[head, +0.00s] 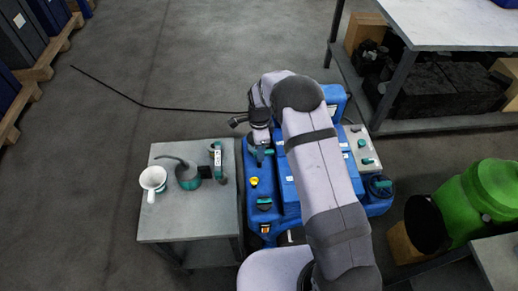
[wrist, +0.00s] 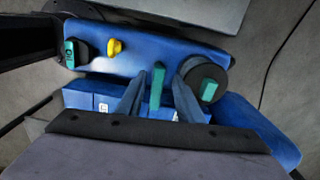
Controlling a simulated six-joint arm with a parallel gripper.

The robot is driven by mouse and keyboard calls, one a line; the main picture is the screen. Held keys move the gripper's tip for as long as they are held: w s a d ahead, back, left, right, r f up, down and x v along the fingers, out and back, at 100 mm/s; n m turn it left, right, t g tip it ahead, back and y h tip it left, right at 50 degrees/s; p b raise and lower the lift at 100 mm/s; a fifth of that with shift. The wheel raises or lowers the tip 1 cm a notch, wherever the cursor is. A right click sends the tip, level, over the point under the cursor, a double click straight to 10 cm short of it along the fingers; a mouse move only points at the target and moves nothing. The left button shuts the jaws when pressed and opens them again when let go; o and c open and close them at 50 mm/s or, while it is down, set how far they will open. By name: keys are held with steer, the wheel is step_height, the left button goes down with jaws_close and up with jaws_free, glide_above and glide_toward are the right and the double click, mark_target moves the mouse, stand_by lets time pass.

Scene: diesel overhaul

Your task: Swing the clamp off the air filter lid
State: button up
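In the wrist view a teal bar (wrist: 157,88), which looks like the clamp's handle, stands up from the blue engine (wrist: 140,62). My gripper (wrist: 160,78) is open, with one finger on each side of the bar and gaps showing on both sides. Just right of the right finger is a round black part (wrist: 216,70) with a teal block (wrist: 208,92) on it; it may be the air filter lid. In the head view my gripper (head: 260,148) is over the left side of the engine (head: 283,190), and my arm hides much of the engine.
A yellow cap (wrist: 114,47) and a black-and-teal part (wrist: 75,52) lie left of my fingers in the wrist view.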

steer(key=shift+s+r+p, duration=0.1)
steer(key=shift+r+p, duration=1.85)
steer(key=shift+r, duration=0.75)
steer(key=shift+r, duration=0.1)
step_height(320, 180, up, 4)
steer(key=p, duration=0.3)
